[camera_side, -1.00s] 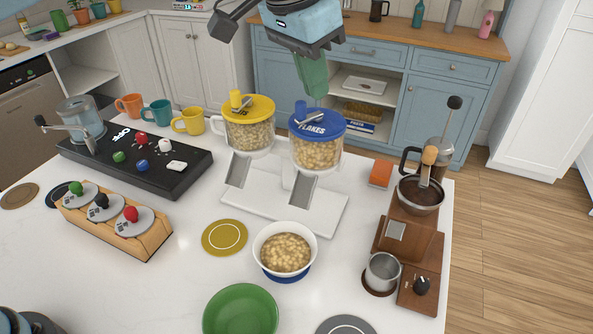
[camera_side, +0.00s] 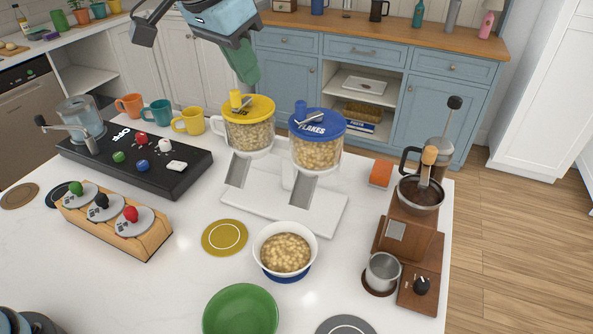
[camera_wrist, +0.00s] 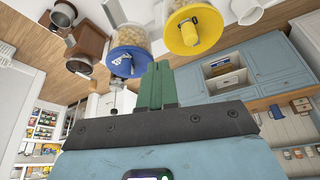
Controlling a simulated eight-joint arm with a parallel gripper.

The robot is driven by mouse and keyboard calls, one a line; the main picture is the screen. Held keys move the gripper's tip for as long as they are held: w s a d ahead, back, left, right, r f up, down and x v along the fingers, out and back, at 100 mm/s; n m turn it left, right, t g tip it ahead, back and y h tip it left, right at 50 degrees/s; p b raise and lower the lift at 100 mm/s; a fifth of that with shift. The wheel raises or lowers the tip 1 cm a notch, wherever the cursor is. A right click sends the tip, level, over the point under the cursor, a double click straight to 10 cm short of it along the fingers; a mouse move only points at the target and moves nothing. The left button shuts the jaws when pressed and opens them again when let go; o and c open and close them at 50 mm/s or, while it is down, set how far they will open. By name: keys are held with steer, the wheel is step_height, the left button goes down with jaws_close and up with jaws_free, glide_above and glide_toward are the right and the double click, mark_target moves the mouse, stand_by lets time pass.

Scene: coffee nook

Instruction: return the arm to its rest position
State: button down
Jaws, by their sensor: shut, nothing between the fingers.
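My gripper (camera_side: 247,74) is at the top of the side view, its green fingers pointing down just above and behind the yellow-lidded dispenser (camera_side: 249,134). In the wrist view the green fingers (camera_wrist: 158,72) are together with nothing between them. The blue-lidded flakes dispenser (camera_side: 316,150) stands to the right of the yellow one, on the same white stand (camera_side: 262,203). In the wrist view the blue lid (camera_wrist: 127,58) and yellow lid (camera_wrist: 193,32) are beyond the fingers.
A white bowl of flakes (camera_side: 311,240) sits on a blue coaster in front of the stand. A wooden coffee machine (camera_side: 410,232) is at the right. Mugs (camera_side: 188,122), a black panel (camera_side: 132,178) and a wooden lever box (camera_side: 143,240) are at the left. Blue cabinets (camera_side: 430,112) stand behind.

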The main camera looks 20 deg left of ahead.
steer(key=s+a+f+n+t+y, duration=0.1)
steer(key=s+a+f+n, duration=0.1)
steer(key=s+a+f, duration=0.5)
steer(key=s+a+f+n+t, duration=0.2)
steer(key=s+a+f, duration=0.4)
steer(key=a, duration=0.4)
steer(key=shift+s+a+f+y, duration=0.35)
steer(key=shift+f+y, duration=0.05)
steer(key=shift+f, duration=0.35)
steer(key=shift+r, duration=0.1)
steer(key=w+d+r+m+g+h, duration=0.2)
steer(key=w+d+r+m+g, duration=0.15)
steer(key=w+d+r, duration=1.25)
steer(key=w+d+m, duration=0.2)
steer(key=w+d, duration=0.1)
steer(key=d, duration=0.5)
steer(key=shift+g, duration=0.35)
steer(key=shift+s+a+f, duration=0.1)
steer(key=shift+a+f, duration=0.05)
steer(key=shift+f, duration=1)
steer(key=shift+a+f, duration=0.1)
steer(key=shift+f, duration=1)
